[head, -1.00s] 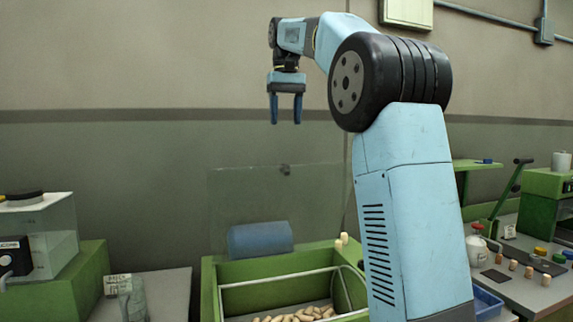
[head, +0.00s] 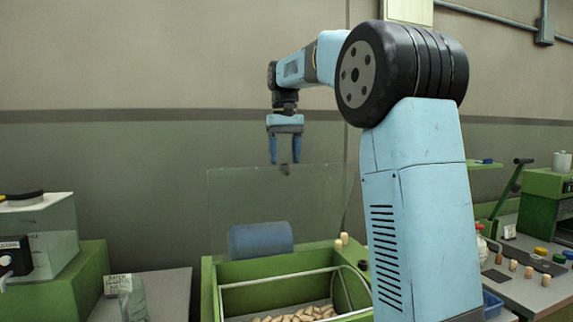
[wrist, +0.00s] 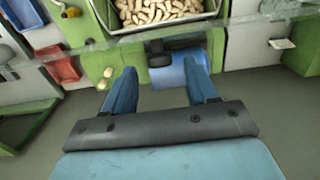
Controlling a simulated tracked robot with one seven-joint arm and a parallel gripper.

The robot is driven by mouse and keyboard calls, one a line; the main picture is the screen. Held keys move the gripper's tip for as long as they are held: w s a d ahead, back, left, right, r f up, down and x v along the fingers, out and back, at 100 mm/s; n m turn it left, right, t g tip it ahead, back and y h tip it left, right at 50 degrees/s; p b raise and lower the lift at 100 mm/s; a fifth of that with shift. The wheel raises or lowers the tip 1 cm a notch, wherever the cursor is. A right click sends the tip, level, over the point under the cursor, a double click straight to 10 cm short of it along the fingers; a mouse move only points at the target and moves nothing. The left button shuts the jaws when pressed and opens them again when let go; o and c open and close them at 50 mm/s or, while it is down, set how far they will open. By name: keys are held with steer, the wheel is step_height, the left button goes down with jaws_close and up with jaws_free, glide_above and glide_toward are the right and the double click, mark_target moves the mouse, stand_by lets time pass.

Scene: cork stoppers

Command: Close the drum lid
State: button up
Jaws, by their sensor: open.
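The drum lid (head: 240,205) is a clear, upright panel standing open behind the green drum housing (head: 208,290). Corks (head: 300,314) lie in the drum and also show at the top of the wrist view (wrist: 155,10). My gripper (head: 285,162) is open and empty, pointing down, with its fingertips around or just in front of or behind the knob; the depth is hard to tell. In the wrist view my fingers (wrist: 164,78) are apart, with a dark piece between and beyond them.
A blue cylinder (head: 260,240) lies behind the drum. A cork (head: 344,238) stands on the housing's back edge. The right bench (head: 515,285) holds several corks and a green machine (head: 545,200). The wall is behind the lid.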

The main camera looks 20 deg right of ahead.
steer(key=shift+f, duration=1.35)
jaws_close()
steer(key=shift+d, duration=0.1)
